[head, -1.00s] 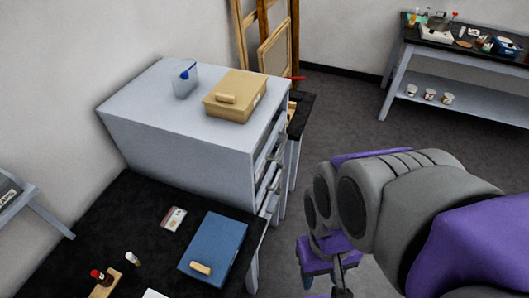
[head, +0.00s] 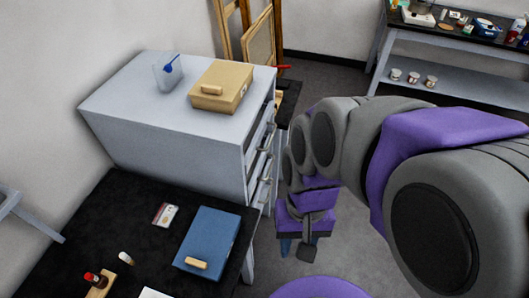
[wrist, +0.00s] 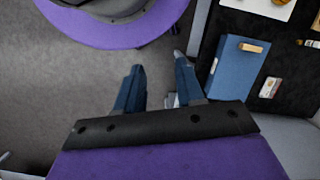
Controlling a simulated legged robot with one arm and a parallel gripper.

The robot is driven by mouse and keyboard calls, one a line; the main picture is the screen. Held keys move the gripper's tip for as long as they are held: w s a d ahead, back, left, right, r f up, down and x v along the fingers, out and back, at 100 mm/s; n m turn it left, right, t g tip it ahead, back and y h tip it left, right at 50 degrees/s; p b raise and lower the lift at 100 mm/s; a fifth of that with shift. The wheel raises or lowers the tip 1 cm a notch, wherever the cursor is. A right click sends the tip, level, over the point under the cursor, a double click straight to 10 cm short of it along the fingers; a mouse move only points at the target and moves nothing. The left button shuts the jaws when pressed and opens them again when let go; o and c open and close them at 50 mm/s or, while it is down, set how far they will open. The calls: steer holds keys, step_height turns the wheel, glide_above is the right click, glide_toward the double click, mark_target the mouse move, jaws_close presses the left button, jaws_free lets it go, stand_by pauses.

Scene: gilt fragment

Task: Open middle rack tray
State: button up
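My gripper (head: 298,244) hangs low to the right of the tray fronts, apart from the handles. In the wrist view my gripper (wrist: 158,76) has its two blue fingers spread with floor between the tips. No handle shows between them.
A blue box (head: 208,240) and a card (head: 165,214) lie on the black bench (head: 110,215). A tan box (head: 220,87) and a clear cup (head: 168,75) stand on the cabinet. An easel (head: 255,40) is behind. Open floor lies right.

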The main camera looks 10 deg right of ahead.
steer(key=w+f+m+y, duration=0.45)
steer(key=w+m, duration=0.55)
steer(key=w, duration=0.3)
steer(key=w+f+m+y, duration=0.3)
steer(key=w+m+y, duration=0.3)
steer(key=w+m, duration=0.5)
steer(key=w+d+f+m+t+y+b, duration=0.1)
steer(key=w+d+f+m+t+y, duration=0.3)
steer(key=w+d+f+m, duration=0.5)
steer(key=w+d+f+m+t+h, duration=0.15)
steer(key=d+f+m+t, duration=0.45)
steer(key=d+f+m, duration=0.6)
steer(key=w+a+f+n+b, duration=0.1)
steer(key=w+a+f+b, duration=0.1)
steer(key=w+a, duration=0.2)
steer(key=w+a+f+n+b, duration=0.1)
steer(key=w+a+f+b, duration=0.1)
steer(key=a, duration=0.7)
steer(key=shift+w+f+h+b, duration=0.3)
steer(key=shift+w+f, duration=0.2)
steer(key=shift+w, duration=0.6)
jaws_close()
